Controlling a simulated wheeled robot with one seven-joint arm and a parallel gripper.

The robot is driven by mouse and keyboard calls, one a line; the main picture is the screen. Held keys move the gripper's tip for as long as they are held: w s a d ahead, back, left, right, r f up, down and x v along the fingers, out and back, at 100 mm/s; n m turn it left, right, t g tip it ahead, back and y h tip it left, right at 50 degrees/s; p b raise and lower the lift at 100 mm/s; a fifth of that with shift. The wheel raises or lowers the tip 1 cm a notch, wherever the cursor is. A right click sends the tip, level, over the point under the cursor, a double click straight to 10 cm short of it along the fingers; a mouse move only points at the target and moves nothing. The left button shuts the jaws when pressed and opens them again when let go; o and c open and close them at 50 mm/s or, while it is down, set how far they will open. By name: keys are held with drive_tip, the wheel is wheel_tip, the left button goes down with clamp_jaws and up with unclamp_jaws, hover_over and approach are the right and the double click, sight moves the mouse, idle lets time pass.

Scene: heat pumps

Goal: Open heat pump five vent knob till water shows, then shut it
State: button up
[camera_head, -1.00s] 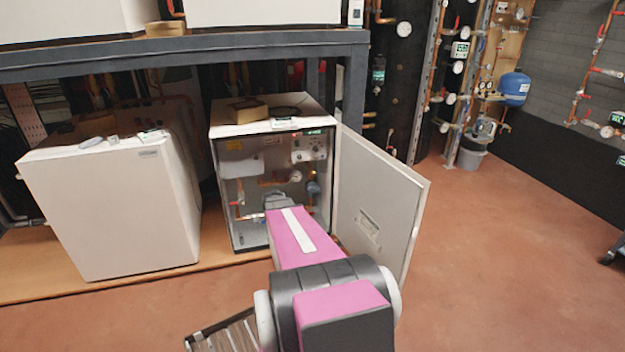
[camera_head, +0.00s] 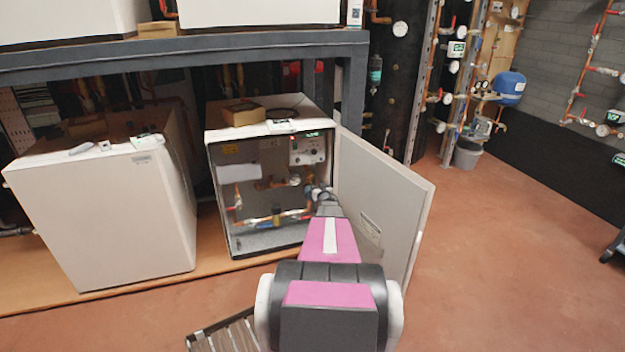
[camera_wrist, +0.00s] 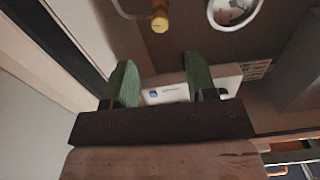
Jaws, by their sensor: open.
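The open heat pump cabinet (camera_head: 228,190) stands under the grey bench, with its white door (camera_head: 378,200) swung out to the right. Inside are copper pipes, red and blue handles, a control panel (camera_head: 308,152) and a round gauge (camera_head: 295,180). My gripper (camera_head: 320,192) is at the right side of the cabinet opening, beside the door's hinge edge. A yellow-tipped fitting (camera_wrist: 159,20) on a pipe lies beyond the fingers. I cannot tell whether it is the vent knob. No water shows.
A second, closed white unit (camera_head: 105,215) stands to the left. A small cardboard box (camera_head: 243,116) lies on top of the open cabinet. The gauge also shows in the wrist view (camera_wrist: 232,10).

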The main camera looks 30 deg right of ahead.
sight(312, 176)
drive_tip(key=x, duration=0.8)
drive_tip(key=shift+w+d, duration=0.15)
drive_tip(key=shift+w, duration=0.2)
drive_tip(key=c, duration=0.9)
